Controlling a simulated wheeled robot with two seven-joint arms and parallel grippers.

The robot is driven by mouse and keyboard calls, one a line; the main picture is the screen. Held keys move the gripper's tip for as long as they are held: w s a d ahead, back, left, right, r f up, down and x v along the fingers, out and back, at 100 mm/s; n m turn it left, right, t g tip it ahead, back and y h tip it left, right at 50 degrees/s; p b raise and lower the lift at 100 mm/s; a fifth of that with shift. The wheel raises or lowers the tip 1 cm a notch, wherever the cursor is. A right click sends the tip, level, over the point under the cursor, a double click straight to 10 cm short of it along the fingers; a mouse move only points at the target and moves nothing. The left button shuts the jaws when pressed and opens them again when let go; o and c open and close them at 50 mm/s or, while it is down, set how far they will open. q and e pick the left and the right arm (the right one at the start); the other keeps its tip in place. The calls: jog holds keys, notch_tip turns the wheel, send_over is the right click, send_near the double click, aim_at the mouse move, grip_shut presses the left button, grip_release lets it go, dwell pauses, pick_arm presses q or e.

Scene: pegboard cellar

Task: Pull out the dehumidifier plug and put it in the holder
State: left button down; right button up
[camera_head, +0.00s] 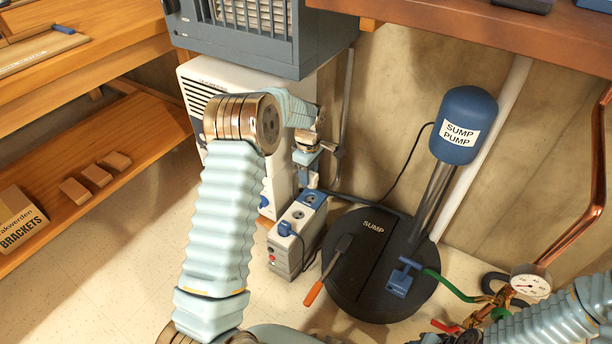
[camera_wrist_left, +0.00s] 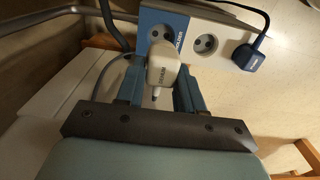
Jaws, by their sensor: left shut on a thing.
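My left gripper (camera_head: 312,176) is shut on the white dehumidifier plug (camera_wrist_left: 160,71), just above the far end of the power strip (camera_head: 285,256). In the left wrist view the plug sits between the two blue fingers (camera_wrist_left: 157,88), and its cord runs back toward the wrist. Beyond it, the round socket (camera_wrist_left: 160,27) on the strip's blue panel shows uncovered, so the plug looks clear of it; the gap is hard to judge. The white dehumidifier (camera_head: 208,76) stands behind my left arm. My right gripper is not in view.
A blue plug (camera_wrist_left: 250,57) sits in the strip's near socket. A black sump lid (camera_head: 365,300) with an orange-handled tool (camera_head: 324,275) and a blue pump (camera_head: 464,125) is to the right. A gauge (camera_head: 530,282) and pipes are farther right. Wooden shelves (camera_head: 130,140) stand left.

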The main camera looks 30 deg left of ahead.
pick_arm(q)
jog(key=shift+f, duration=0.1)
dwell(0.3)
jog(key=shift+f+b, duration=0.85)
jog(key=shift+f, duration=0.5)
jog(key=shift+p, duration=0.3)
dwell(0.6)
jog(key=shift+f+b, duration=1.15)
jog(key=shift+f, duration=1.2)
dwell(2.2)
dwell(0.6)
